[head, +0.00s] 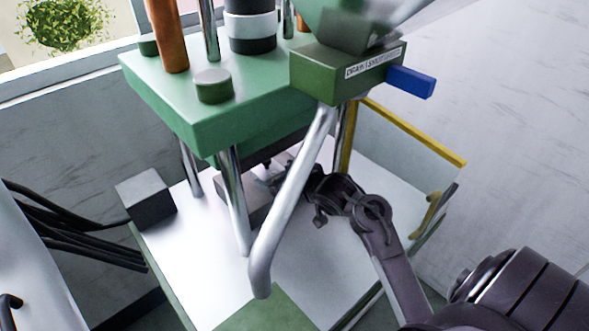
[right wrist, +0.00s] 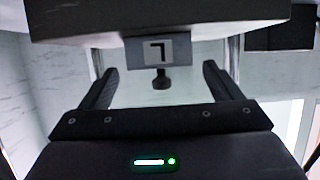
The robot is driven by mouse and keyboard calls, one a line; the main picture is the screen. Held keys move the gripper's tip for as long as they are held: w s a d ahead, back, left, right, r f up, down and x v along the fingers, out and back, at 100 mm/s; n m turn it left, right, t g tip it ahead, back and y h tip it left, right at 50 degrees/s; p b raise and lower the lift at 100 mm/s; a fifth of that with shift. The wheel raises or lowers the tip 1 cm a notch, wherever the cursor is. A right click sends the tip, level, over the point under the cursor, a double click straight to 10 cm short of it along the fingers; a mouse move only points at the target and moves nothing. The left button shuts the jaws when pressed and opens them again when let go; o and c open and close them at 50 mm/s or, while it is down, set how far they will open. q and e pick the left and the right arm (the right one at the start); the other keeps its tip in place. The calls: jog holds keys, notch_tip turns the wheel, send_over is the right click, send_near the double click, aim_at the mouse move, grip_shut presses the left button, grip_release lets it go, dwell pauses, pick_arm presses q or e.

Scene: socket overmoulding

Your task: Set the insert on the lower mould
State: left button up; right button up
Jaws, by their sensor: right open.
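My right gripper (head: 268,181) reaches in from the right under the green press head, near a grey block on the white press table that looks like the lower mould (head: 235,192). In the right wrist view my right gripper (right wrist: 160,82) is open, with its two fingers apart. My left gripper is not in view.
The green press head (head: 235,85) stands on metal posts above the white table (head: 310,260). A slanted metal tube (head: 290,205) crosses in front of the mould. A yellow-edged guard (head: 415,130) stands to the right. A dark grey box (head: 146,198) sits at the table's left edge.

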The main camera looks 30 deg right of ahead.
jog(key=a+p+v, duration=0.1)
jog(key=p+v, duration=0.3)
jog(key=v, duration=0.3)
jog(key=shift+s+d, duration=0.25)
jog(key=shift+d, duration=0.25)
